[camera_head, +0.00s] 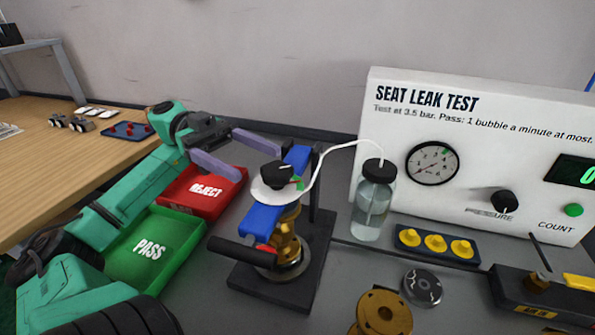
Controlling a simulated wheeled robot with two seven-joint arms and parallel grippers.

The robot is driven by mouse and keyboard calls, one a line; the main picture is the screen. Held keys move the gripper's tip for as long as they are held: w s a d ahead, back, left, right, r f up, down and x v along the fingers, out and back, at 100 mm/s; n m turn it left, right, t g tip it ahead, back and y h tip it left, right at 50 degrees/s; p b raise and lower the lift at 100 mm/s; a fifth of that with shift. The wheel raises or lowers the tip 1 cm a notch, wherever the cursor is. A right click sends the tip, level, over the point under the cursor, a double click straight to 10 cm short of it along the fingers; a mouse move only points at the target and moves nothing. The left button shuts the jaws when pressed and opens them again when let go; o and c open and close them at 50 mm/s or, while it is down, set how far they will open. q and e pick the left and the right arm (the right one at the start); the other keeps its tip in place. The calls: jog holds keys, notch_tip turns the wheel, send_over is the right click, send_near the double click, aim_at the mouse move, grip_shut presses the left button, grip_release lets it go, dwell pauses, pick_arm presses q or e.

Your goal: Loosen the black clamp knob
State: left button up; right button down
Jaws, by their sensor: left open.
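The black clamp knob (277,174) sits on a white disc (268,191) with small red and green marks, on top of a blue clamp bar (262,219). The bar spans a brass valve body (288,243) on a dark base plate (270,290). My left gripper (259,164) is open, its two purple fingers spread and pointing right, toward the knob. The fingertips are close to the knob on its left side; I cannot tell their exact height above it. Nothing shows between the fingers. My right gripper is not in view.
A black bar handle (240,250) sticks out left of the fixture. A water bottle (374,200) with a white tube stands right. Red REJECT (203,190) and green PASS (150,250) trays lie left. The test panel (470,150) stands behind. Brass parts (382,312) lie in front.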

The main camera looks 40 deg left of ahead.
aim_at(290, 176)
pick_arm(q)
jog(key=d, duration=0.8)
jog(key=shift+w+d, duration=0.2)
jog(key=shift+d, duration=0.2)
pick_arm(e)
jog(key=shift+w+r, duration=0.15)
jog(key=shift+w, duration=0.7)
